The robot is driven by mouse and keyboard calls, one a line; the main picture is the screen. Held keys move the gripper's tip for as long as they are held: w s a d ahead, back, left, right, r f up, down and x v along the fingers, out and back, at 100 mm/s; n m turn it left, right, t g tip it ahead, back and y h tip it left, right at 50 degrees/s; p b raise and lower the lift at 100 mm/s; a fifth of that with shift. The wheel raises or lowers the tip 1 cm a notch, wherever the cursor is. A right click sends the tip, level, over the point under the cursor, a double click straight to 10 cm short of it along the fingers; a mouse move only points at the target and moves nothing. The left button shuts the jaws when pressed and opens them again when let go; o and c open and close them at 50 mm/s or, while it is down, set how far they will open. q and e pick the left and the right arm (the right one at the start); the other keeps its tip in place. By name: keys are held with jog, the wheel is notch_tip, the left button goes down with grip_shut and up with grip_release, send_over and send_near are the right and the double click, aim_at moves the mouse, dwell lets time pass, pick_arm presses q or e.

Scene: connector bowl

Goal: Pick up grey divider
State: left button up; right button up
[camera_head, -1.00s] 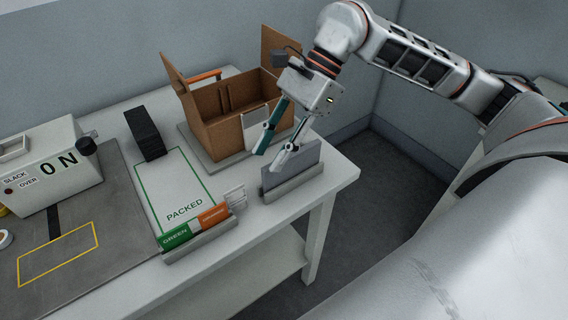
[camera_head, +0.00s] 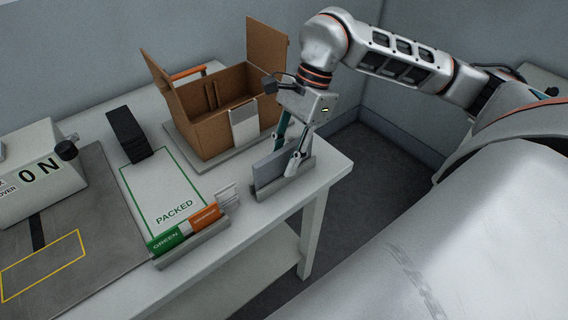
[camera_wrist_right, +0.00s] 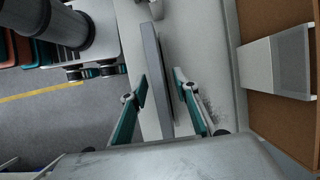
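The grey divider (camera_head: 267,172) is a thin flat plate standing upright in a low grey holder (camera_head: 285,187) near the table's right front corner. My right gripper (camera_head: 284,160) is down at the divider, one finger on the near side and the other behind it. In the right wrist view the divider (camera_wrist_right: 157,75) runs between the two open fingers (camera_wrist_right: 160,85), very near the left finger and with a gap to the right one. The divider's lower edge is hidden in the holder. My left gripper is not in view.
An open cardboard box (camera_head: 207,128) stands close behind the divider, with a pale card on its front. A holder with green and orange cards (camera_head: 190,233) is to the left. A black block (camera_head: 129,134) and a "PACKED" outline (camera_head: 165,190) lie further left.

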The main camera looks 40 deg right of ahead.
jog(key=shift+a+f, duration=0.1)
jog(key=shift+c, duration=0.4)
grip_shut()
